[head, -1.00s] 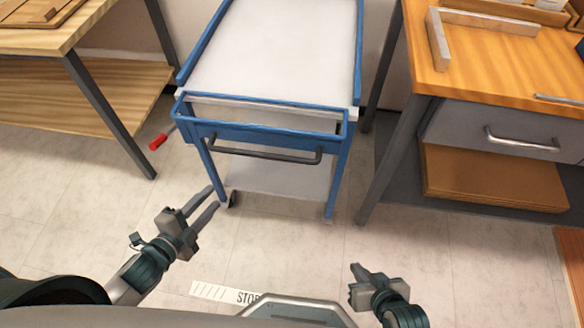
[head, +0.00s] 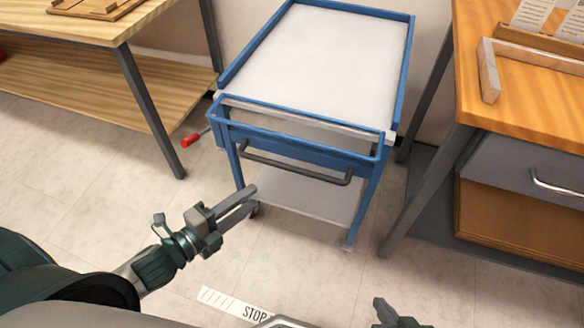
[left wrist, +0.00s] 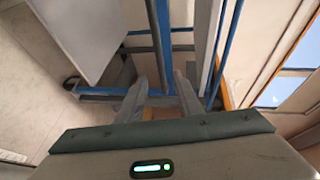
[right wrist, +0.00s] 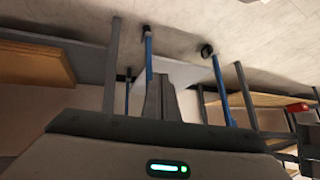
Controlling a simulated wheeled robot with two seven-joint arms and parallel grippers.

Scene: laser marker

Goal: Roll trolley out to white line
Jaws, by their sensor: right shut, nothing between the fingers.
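The blue-framed trolley (head: 310,65) with a light grey top stands between two benches, its dark bar handle (head: 295,168) facing me. A white floor strip (head: 235,305) lettered STOP lies nearer me, its right end partly hidden by my body. My left gripper (head: 254,197) is open and empty, low in front of the trolley's near left leg, apart from the handle in the head view. The trolley frame (left wrist: 160,30) also shows beyond its fingers in the left wrist view. My right gripper (head: 380,303) is shut and empty at the bottom edge, away from the trolley.
A wooden bench (head: 85,30) with a lower shelf stands on the left. A wooden workbench (head: 530,95) with a grey drawer (head: 535,165) stands close on the right. A red-handled tool (head: 190,141) is left of the trolley. The floor in front of the trolley is open.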

